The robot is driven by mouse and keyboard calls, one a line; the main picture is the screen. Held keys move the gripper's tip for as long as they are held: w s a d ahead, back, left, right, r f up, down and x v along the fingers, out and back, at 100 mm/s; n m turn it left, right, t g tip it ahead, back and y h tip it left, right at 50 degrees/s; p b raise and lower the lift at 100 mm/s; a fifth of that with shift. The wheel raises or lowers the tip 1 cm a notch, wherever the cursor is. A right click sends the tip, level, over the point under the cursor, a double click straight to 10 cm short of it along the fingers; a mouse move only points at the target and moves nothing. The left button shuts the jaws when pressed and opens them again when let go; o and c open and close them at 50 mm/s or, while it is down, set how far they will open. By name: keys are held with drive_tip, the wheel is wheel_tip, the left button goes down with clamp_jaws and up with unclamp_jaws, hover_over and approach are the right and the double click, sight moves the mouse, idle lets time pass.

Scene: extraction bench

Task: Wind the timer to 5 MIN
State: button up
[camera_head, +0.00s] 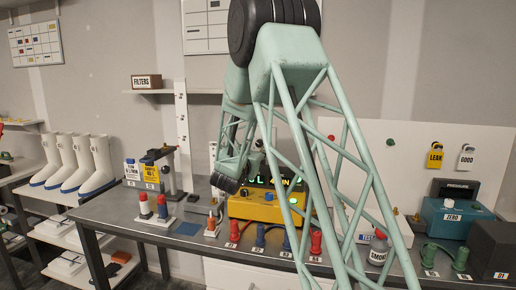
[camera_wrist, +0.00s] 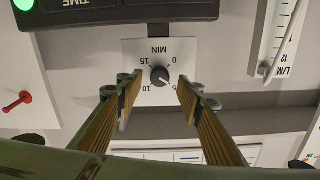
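The timer is a white plate (camera_wrist: 150,48) with a round black knob (camera_wrist: 160,76) in the wrist view. MIN and the numbers 0, 5, 10 and 15 around the knob appear upside down. A small light mark on the knob seems to face the lower right, near the 5, but it is too small to read exactly. My gripper (camera_wrist: 158,84) is open, one finger on each side of the knob, with gaps between the fingertips and the knob. In the head view my arm hides the gripper, and I cannot make out the timer.
In the wrist view, a black panel marked TIME (camera_wrist: 75,6) borders the plate, with a flow scale (camera_wrist: 283,42) at right and a red pin (camera_wrist: 18,101) at left. In the head view, a yellow device (camera_head: 252,208) and red and blue plugs (camera_head: 260,235) crowd the bench.

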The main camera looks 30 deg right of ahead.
sight(259, 144)
drive_tip(key=shift+x, duration=1.75)
drive_tip(key=c, duration=0.8)
drive_tip(key=shift+c, duration=0.2)
drive_tip(key=o, duration=0.8)
drive_tip(key=shift+o, duration=0.2)
drive_tip(key=shift+s+a, duration=0.1)
drive_tip(key=v, duration=1.1)
drive_tip(key=shift+s+a, duration=0.25)
drive_tip(key=shift+s, duration=0.1)
